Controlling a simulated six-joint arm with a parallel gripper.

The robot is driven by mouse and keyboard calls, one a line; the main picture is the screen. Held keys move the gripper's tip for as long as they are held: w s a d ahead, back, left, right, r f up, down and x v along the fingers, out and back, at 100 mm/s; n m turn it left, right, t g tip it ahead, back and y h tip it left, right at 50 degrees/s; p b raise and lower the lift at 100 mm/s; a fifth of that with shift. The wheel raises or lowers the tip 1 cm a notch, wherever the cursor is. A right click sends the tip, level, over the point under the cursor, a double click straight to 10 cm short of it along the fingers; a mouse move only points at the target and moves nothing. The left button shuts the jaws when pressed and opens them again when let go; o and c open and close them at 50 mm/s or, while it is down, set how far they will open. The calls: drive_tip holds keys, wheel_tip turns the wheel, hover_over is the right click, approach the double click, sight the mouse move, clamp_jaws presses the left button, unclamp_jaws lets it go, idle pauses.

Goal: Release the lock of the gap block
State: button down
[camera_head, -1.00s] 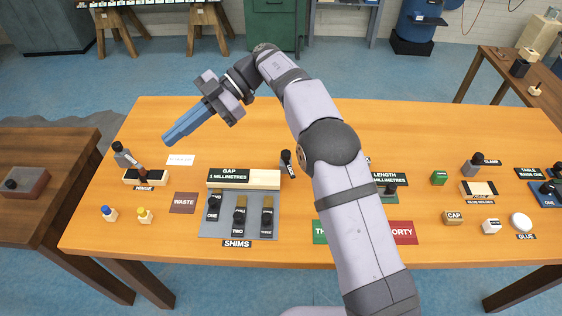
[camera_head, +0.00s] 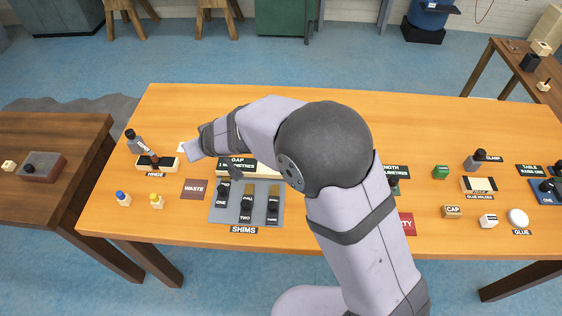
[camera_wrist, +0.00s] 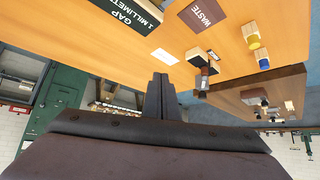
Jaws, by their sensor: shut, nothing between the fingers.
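The gap block (camera_head: 230,170) is a pale wooden bar behind the shims. A dark sign (camera_head: 238,162) on it reads GAP, millimetres. My arm covers its right part, and the dark lever seen earlier at its right end is hidden. In the wrist view the GAP sign (camera_wrist: 128,14) is upside down at the top left. My gripper (camera_wrist: 160,76) is shut and empty, with its fingers clear of the sign in that picture.
Several black-handled shims stand on a grey plate (camera_head: 232,216) in front of the block. The waste mat (camera_head: 195,189) and the hinge holder (camera_head: 158,163) are to the left.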

drive_tip(key=s+d+f+m+h, duration=0.1)
drive_tip(key=d+m+h, duration=0.1)
drive_tip(key=d+h, duration=0.5)
drive_tip(key=s+d+f+m+h, duration=0.1)
drive_tip(key=d+f+m+h, duration=0.1)
drive_tip(key=d, duration=1)
drive_tip(key=shift+m+g, duration=0.3)
drive_tip(key=shift+g, duration=0.1)
drive_tip(key=shift+w+p+x, duration=0.25)
drive_tip(key=shift+p+x, duration=1.35)
drive_tip(key=shift+x, duration=3.3)
drive_tip(key=shift+a, duration=0.1)
